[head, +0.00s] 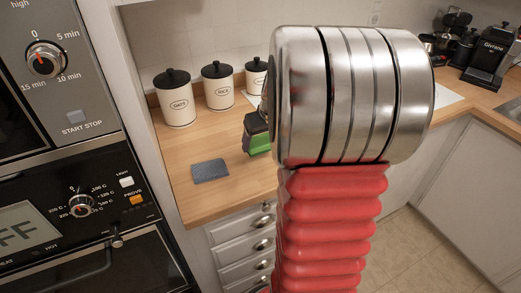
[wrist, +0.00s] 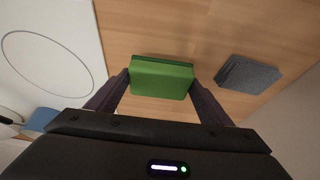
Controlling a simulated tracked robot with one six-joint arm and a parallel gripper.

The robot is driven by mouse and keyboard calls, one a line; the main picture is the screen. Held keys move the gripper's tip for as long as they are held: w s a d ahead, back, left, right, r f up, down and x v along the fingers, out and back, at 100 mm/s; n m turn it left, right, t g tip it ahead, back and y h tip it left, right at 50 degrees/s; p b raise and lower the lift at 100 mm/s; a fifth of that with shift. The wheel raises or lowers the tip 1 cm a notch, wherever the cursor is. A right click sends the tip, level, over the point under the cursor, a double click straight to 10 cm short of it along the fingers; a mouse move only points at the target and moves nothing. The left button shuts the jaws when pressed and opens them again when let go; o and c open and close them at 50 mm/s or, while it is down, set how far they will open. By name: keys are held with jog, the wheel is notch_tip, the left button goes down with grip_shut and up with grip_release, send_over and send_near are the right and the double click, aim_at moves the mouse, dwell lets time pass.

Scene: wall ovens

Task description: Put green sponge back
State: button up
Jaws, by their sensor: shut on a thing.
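The green sponge (wrist: 161,79) is between the two fingers of my gripper (wrist: 160,84) in the wrist view, and the fingers are shut on its two sides. In the head view the sponge (head: 259,146) shows just left of my arm, over the wooden counter. Part of my gripper (head: 256,124) shows above it there, and my arm hides the rest. I cannot tell whether the sponge touches the counter.
A grey pad (head: 210,170) lies on the wooden counter (head: 187,199), left of the sponge. White canisters with black lids (head: 174,98) stand at the back. Wall ovens (head: 50,120) are at left. A coffee machine (head: 487,58) stands at far right.

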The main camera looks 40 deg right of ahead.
aim_at(261, 149)
jog(key=shift+f, duration=0.1)
jog(key=shift+f, duration=1.75)
jog(key=o, duration=1)
jog(key=shift+f, duration=0.1)
jog(key=v, duration=1.2)
jog(key=shift+a, duration=0.15)
